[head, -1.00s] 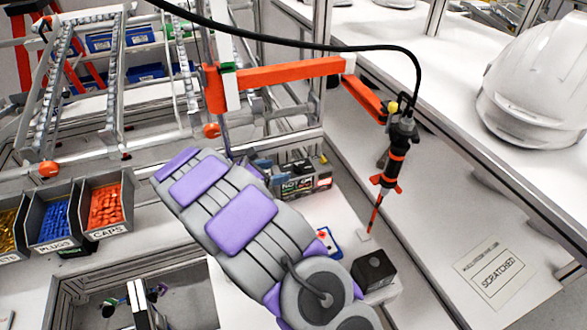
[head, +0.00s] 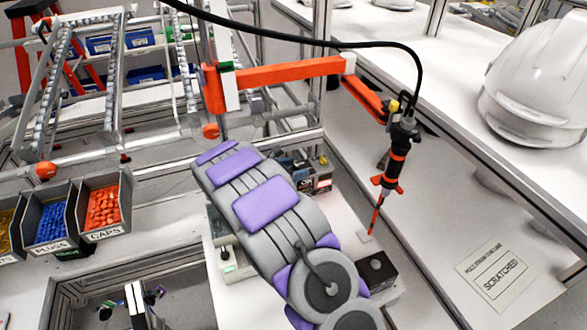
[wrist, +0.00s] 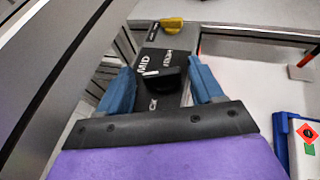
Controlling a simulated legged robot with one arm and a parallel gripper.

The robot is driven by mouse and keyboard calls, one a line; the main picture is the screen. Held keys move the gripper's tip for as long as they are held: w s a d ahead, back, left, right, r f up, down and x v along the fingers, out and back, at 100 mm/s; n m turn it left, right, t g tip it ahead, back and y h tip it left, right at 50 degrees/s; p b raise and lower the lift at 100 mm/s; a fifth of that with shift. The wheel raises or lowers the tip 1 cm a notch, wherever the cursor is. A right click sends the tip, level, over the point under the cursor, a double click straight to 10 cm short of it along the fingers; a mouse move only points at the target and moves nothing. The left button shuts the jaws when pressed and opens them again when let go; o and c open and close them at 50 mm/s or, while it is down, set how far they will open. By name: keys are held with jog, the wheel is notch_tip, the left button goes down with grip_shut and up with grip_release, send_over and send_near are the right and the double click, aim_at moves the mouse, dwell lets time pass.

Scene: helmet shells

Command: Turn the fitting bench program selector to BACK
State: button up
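The program selector is a black knob (wrist: 168,78) on a dark labelled panel (wrist: 152,52) in the wrist view. A white mark at its left end lies close to the word MID. Other lettering on the panel is partly covered or hard to read. My gripper (wrist: 160,68) is open, with one blue finger to the left of the knob and one to the right. Gaps show between the fingers and the knob. In the head view my arm hides most of my gripper, and the labelled box (head: 321,184) shows just beyond it.
A yellow knob (wrist: 172,24) sits beyond the selector. A hanging orange and black screwdriver (head: 392,165) is to the right of my arm. A black block (head: 377,268), a white helmet (head: 535,85) and bins of caps (head: 104,205) and plugs (head: 50,228) are around.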

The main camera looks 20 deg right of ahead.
jog(key=c, duration=0.9)
jog(key=shift+s+d+n+t, duration=0.1)
jog(key=shift+n+t, duration=0.2)
jog(key=shift+t, duration=0.1)
jog(key=shift+s+d+n+t+y+b, duration=0.1)
jog(key=shift+n+t+y+b, duration=0.3)
jog(key=shift+n+t+b, duration=0.25)
jog(key=n+t+y+b, duration=0.1)
jog(key=n+t+b, duration=0.1)
jog(key=shift+s+f+b, duration=0.1)
jog(key=shift+f+b, duration=0.05)
jog(key=shift+b, duration=0.2)
jog(key=n+t+y+b, duration=0.1)
jog(key=b, duration=0.3)
jog(key=shift+n+y, duration=0.25)
jog(key=shift+y, duration=0.05)
jog(key=t+b, duration=0.1)
jog(key=b, duration=0.2)
jog(key=shift+s+d+n+y, duration=0.1)
jog(key=shift+n+y, duration=0.2)
jog(key=shift+n, duration=0.1)
jog(key=shift+r+n+y+b, duration=0.2)
jog(key=shift+n+y+b, duration=0.1)
jog(key=shift+b, duration=1.1)
